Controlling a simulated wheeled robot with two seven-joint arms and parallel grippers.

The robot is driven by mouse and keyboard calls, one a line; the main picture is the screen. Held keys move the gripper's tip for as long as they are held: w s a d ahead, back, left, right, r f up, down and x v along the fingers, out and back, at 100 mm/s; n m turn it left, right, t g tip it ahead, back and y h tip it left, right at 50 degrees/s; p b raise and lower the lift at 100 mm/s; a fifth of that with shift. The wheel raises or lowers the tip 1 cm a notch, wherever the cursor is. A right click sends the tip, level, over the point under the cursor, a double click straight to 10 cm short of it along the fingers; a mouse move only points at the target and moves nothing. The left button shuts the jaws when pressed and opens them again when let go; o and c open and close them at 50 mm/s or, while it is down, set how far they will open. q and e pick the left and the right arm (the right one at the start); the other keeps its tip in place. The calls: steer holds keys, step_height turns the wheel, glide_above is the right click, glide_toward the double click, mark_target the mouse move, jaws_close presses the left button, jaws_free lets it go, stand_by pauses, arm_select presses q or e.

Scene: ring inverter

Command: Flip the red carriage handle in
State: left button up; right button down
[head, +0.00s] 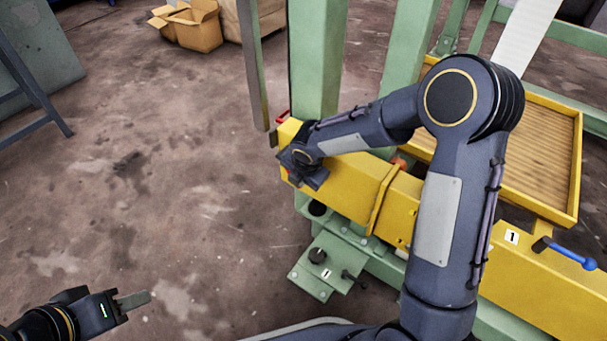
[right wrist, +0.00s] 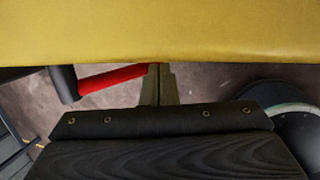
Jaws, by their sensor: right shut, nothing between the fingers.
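The red carriage handle (right wrist: 112,79) shows in the right wrist view as a red bar with a black end piece at its left, below the yellow carriage. My right gripper (right wrist: 159,84) is shut and empty, its fingertips at the bar's right end close under the yellow face. I cannot tell whether they touch the bar. In the head view my right arm reaches across the yellow carriage (head: 350,190) to its left end, where the wrist covers part of it. A small red piece (head: 282,117) shows at that end. My left gripper (head: 132,300) is low at the left, away from the machine.
Green posts (head: 317,60) rise behind the carriage. A green bracket (head: 328,268) with black knobs sits below it. A blue-handled lever (head: 572,254) is at the right, near a yellow-framed tray (head: 578,165). Open floor lies left; cardboard boxes (head: 195,28) stand far back.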

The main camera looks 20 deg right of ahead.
arm_select(q)
steer(key=shift+r, duration=0.1)
arm_select(e)
steer(key=shift+w+a+f, duration=0.3)
steer(key=shift+w+f, duration=0.15)
steer(key=shift+f, duration=0.35)
